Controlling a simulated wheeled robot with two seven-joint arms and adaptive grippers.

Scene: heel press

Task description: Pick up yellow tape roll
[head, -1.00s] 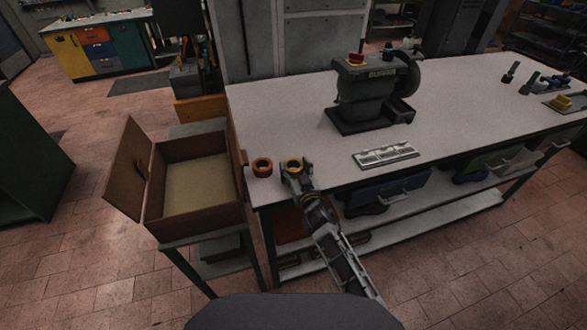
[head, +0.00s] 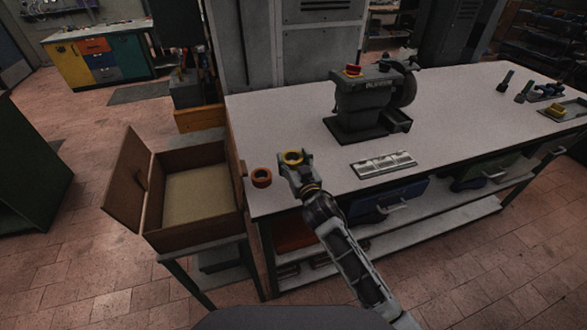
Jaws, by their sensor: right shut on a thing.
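The yellow tape roll (head: 292,157) is at the tip of my right gripper (head: 293,162), near the left front corner of the white workbench. My right gripper is shut on the roll. The roll seems to be slightly above the bench top, but the exact gap is hard to tell. An orange-brown tape roll (head: 261,177) sits on the bench just left of my right gripper, apart from it. My left gripper is not in view.
The workbench (head: 285,112) carries a bench grinder (head: 368,105) and a metal tray-like plate (head: 383,164). Several tools lie at the bench's right end.

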